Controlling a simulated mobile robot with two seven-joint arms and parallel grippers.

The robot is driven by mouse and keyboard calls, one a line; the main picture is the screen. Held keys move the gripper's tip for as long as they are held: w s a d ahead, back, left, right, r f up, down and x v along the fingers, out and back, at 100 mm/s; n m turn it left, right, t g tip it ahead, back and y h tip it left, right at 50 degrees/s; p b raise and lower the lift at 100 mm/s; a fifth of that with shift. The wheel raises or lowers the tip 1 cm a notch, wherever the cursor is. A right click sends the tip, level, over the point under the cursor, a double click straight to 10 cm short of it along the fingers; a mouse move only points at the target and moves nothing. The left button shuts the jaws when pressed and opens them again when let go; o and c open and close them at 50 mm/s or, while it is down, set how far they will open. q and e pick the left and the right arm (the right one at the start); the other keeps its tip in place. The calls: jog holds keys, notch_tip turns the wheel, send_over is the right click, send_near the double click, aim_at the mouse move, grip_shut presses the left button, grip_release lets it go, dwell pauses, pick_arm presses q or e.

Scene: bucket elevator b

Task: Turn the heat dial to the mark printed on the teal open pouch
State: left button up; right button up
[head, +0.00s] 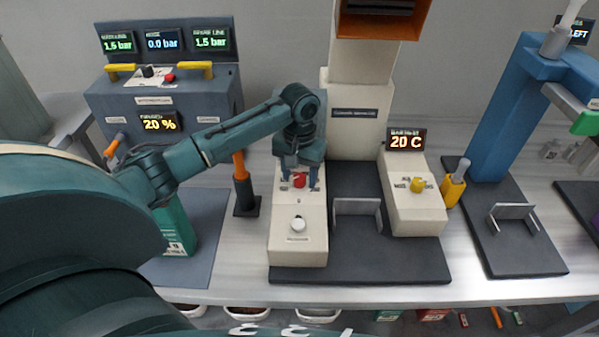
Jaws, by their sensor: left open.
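The heat dial is likely the yellow knob (417,185) on the cream box under a display (405,141) reading 20 C. A teal pouch (174,228) stands upright on the grey mat at the left, partly hidden by my left arm. Small print shows near its bottom, too small to read. My left gripper (299,184) points down, open, with its fingers on either side of a red knob (299,180) on another cream box. I cannot tell whether they touch it. It is well left of the yellow knob. My right gripper is out of view.
A white round button (298,224) sits in front of the red knob. An orange-handled tool (242,180) stands left of that box. A grey bracket (357,212) lies between the boxes. A yellow holder (453,188) stands right of the dial box, before a blue column (503,110).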

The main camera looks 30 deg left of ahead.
pick_arm(q)
jog(key=c, duration=1)
jog(key=shift+o, duration=0.2)
jog(key=shift+m, duration=0.3)
jog(key=m, duration=1.2)
jog(key=shift+m, duration=0.4)
jog(key=m, duration=0.4)
jog(key=shift+m, duration=0.3)
